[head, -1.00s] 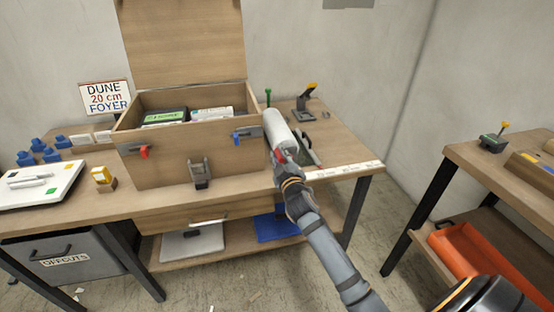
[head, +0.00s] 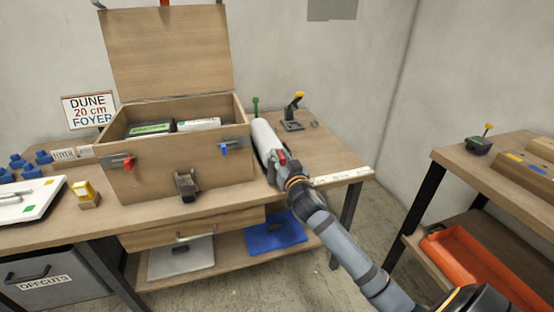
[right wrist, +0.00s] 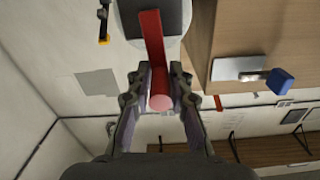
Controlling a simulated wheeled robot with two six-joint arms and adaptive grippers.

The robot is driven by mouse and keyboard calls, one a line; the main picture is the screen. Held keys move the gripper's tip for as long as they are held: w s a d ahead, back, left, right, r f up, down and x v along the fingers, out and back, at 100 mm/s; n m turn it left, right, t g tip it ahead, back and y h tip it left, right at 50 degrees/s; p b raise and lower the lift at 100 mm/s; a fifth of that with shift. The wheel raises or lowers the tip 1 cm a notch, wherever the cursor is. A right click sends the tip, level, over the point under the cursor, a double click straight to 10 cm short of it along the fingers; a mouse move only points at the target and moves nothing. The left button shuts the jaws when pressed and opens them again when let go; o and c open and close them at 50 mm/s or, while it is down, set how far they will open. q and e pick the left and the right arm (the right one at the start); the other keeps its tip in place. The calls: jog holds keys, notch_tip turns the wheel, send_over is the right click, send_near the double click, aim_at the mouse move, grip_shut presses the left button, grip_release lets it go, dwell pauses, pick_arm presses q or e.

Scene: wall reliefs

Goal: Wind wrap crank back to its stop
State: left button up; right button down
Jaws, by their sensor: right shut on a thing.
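The white wrap roll (head: 263,136) lies on the bench to the right of the wooden box. The red crank arm (right wrist: 151,38) runs from that centre to a round red knob (right wrist: 159,102). My right gripper (right wrist: 160,85) is shut on the crank's knob, with a finger on each side. In the head view the same gripper (head: 283,166) is at the roll's near end and hides part of the crank. My left gripper is out of view.
The open wooden box (head: 150,185) stands close left of the roll, with a blue latch (head: 224,149) on its front. A yellow-handled dark stand (head: 292,123) and a green peg (head: 256,105) are behind the roll. A second bench (head: 455,160) is at right.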

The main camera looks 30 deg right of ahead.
jog(key=shift+s+d+f+m, duration=0.1)
jog(key=shift+d+f+m, duration=0.2)
jog(key=shift+m, duration=0.3)
jog(key=c, duration=1.3)
grip_release()
jog(key=shift+r, duration=0.1)
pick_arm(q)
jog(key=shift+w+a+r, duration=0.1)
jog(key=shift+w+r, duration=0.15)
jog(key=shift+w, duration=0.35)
pick_arm(e)
jog(key=shift+o, duration=0.2)
jog(key=shift+r, duration=0.1)
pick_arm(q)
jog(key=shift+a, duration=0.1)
pick_arm(e)
jog(key=v, duration=1.2)
